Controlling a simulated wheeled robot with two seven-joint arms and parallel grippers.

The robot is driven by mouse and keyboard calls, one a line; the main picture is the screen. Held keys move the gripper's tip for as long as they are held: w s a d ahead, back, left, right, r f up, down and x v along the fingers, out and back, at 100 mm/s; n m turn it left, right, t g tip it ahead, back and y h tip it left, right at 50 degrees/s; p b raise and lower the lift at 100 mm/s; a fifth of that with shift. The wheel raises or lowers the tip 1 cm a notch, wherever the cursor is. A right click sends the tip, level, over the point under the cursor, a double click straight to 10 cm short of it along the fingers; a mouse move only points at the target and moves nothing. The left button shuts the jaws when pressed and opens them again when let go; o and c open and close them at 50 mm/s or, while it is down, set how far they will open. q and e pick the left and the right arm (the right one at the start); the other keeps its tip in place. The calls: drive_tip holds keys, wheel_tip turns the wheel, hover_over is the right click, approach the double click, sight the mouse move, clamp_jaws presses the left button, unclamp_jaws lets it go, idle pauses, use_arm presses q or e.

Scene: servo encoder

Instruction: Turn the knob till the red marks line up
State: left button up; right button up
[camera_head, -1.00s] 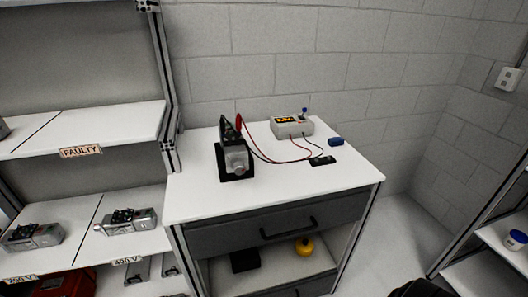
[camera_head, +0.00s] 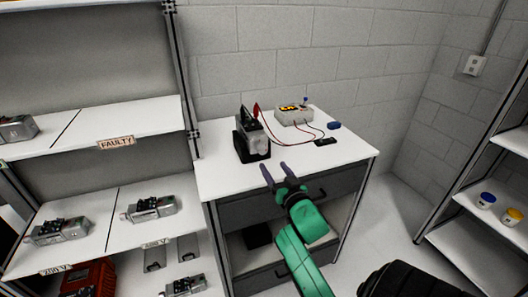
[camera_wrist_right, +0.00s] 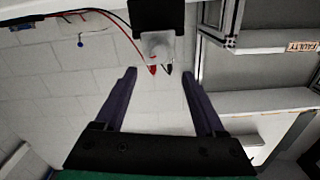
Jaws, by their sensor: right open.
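The servo unit (camera_head: 253,142) stands in a black holder near the left end of the white table, with a pale round knob (camera_head: 263,145) on its front face. Red and black clips sit at its top. In the right wrist view the servo's light knob end (camera_wrist_right: 158,47) shows upside down, beyond the fingertips. The red marks are too small to make out. My left gripper is in neither view.
A grey meter box (camera_head: 294,116) with an orange display stands at the table's back, wired to the servo. A small dark board (camera_head: 325,141) and a blue item (camera_head: 334,125) lie nearby. A shelf with a FAULTY label (camera_head: 116,143) is at left. The table's front right is clear.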

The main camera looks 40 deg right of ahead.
sight(263, 151)
drive_tip(key=x, duration=0.9)
drive_tip(key=shift+w+d+p, duration=0.2)
drive_tip(key=shift+p, duration=0.15)
drive_tip(key=shift+s, duration=0.1)
clamp_jaws()
